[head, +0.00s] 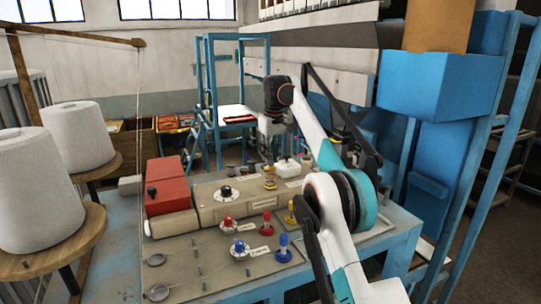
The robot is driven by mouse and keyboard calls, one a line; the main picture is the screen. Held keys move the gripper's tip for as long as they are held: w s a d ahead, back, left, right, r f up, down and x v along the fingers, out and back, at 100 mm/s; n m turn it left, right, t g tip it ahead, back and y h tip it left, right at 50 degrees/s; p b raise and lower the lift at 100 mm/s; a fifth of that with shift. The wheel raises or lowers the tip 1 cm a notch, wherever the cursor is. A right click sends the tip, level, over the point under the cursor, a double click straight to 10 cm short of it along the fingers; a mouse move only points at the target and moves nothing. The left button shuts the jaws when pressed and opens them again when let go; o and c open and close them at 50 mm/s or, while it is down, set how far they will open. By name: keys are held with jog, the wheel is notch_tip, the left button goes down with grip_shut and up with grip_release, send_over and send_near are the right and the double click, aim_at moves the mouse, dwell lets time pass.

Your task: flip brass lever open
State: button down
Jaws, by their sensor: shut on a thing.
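My gripper (271,143) hangs from my arm over the back part of the bench panel, small and dark in the head view. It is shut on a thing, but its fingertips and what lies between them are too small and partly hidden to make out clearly. A small brass-yellow fitting (270,178) stands on the panel just below and in front of the gripper; it looks like the brass lever, but I cannot tell its exact angle. My white and teal arm covers the panel to the right of it.
On the blue bench (399,230) stand a red box (168,193), a black knob (226,193), and red, yellow and blue handles, including a blue one (283,247). White yarn cones (78,135) stand left. A blue machine (440,90) rises close on the right.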

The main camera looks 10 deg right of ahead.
jog(key=shift+f, duration=0.1)
jog(key=c, duration=1.7)
grip_release()
jog(key=shift+o, duration=0.8)
jog(key=shift+w, duration=0.1)
jog(key=shift+t, duration=0.3)
jog(key=shift+t, duration=0.3)
